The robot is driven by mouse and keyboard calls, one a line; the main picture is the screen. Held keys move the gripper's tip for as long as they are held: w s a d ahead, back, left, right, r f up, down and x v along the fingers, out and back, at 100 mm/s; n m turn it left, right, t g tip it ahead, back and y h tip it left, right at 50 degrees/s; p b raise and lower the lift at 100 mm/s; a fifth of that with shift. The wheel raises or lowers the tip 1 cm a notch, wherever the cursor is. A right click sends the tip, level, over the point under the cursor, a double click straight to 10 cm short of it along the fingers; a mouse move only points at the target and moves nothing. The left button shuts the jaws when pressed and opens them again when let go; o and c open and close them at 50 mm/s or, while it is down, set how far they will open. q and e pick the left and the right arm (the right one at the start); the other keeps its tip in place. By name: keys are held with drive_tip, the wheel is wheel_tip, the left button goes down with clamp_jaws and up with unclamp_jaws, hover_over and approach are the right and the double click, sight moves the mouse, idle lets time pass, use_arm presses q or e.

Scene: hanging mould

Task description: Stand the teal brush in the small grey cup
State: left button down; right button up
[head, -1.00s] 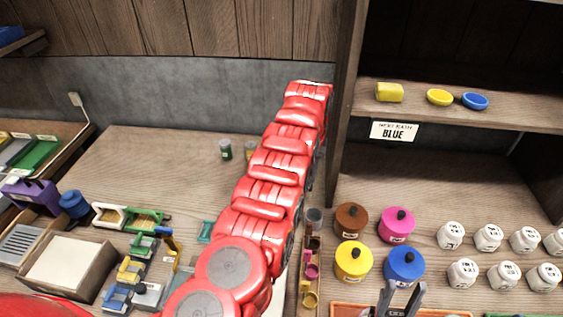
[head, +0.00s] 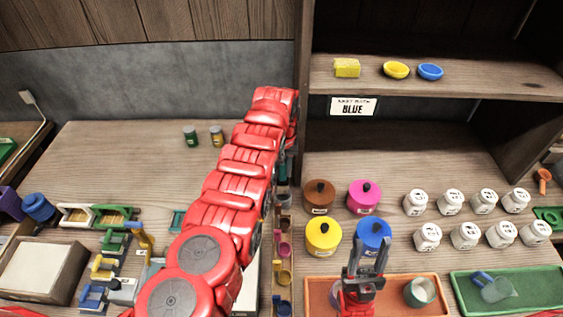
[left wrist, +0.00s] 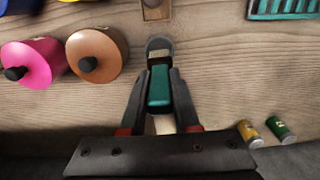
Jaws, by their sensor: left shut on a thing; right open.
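The teal brush (left wrist: 159,86) is held between the fingers of my left gripper (left wrist: 159,78), which is shut on its handle. The small grey cup (left wrist: 158,43) lies just beyond the fingertips in the left wrist view, at the brush's pale end. I cannot tell whether that end is inside the cup. In the head view the grey cup (head: 283,196) is partly hidden by my red left arm, and a bit of teal shows just above it. My right gripper (head: 370,256) is open and empty above the orange tray.
The cup stands at the far end of a narrow wooden rack (head: 282,262) with small coloured cups. Lidded pots, such as the brown pot (head: 319,196), stand close to its right. Two small tins (head: 203,137) stand behind the arm. An orange tray (head: 432,308) is at front right.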

use_arm(q)
drive_tip(key=shift+a+f+b, duration=0.1)
drive_tip(key=shift+f+b, duration=0.4)
drive_tip(key=shift+f, duration=0.45)
wheel_tip(320, 180, down, 2)
drive_tip(key=shift+b, duration=0.5)
drive_tip(key=shift+f, duration=0.55)
drive_tip(key=c, duration=0.6)
unclamp_jaws()
drive_tip(key=r+p, duration=0.5)
drive_tip(key=r, duration=0.1)
drive_tip(key=r+p, duration=0.6)
drive_tip(key=r, duration=0.1)
drive_tip(key=shift+d, duration=0.2)
wheel_tip(320, 180, up, 4)
hover_over(283, 180)
drive_tip(key=shift+w+r+p, duration=0.2)
drive_tip(key=shift+w+p, duration=0.1)
drive_tip(key=shift+w, duration=0.05)
